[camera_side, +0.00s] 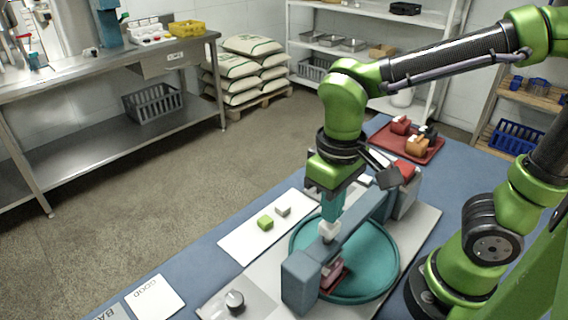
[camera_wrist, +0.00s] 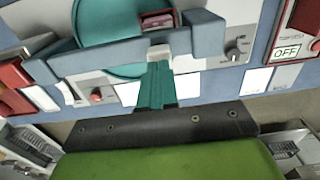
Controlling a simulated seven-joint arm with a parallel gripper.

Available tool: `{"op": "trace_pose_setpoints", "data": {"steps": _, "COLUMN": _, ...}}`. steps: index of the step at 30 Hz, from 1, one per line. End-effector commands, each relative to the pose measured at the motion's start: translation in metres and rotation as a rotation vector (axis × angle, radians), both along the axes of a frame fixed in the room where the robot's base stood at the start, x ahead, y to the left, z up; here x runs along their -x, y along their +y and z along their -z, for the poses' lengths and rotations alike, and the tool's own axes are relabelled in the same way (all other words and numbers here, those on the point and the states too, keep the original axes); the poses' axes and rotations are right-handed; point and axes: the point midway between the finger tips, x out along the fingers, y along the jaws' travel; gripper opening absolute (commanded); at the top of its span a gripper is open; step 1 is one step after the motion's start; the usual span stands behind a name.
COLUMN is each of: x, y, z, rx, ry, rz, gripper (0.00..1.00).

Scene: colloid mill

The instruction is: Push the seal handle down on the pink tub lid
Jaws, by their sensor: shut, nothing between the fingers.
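The pink tub (camera_side: 334,276) sits on the teal turntable (camera_side: 378,270), under the blue-grey bridge bar (camera_side: 300,272). Part of it also shows in the wrist view (camera_wrist: 157,20), behind the bar. A pale block (camera_side: 329,231), which looks like the seal handle, stands at the bar above the tub. It shows in the wrist view (camera_wrist: 158,51) too. My gripper (camera_side: 331,213) points down with its teal fingers shut and empty. The fingertips (camera_wrist: 158,67) are right over or at the pale block; I cannot tell if they touch. The lid is mostly hidden by the bar.
A panel with a dark knob (camera_side: 235,300) is in front. A red tray (camera_side: 435,149) with several blocks stands at the back right.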

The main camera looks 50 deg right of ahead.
Motion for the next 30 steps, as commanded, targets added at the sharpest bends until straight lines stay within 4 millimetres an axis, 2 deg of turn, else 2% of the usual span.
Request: {"op": "trace_pose_setpoints", "data": {"steps": 30, "x": 0.000, "y": 0.000, "z": 0.016, "rx": 0.000, "ry": 0.001, "rz": 0.000, "gripper": 0.00}}
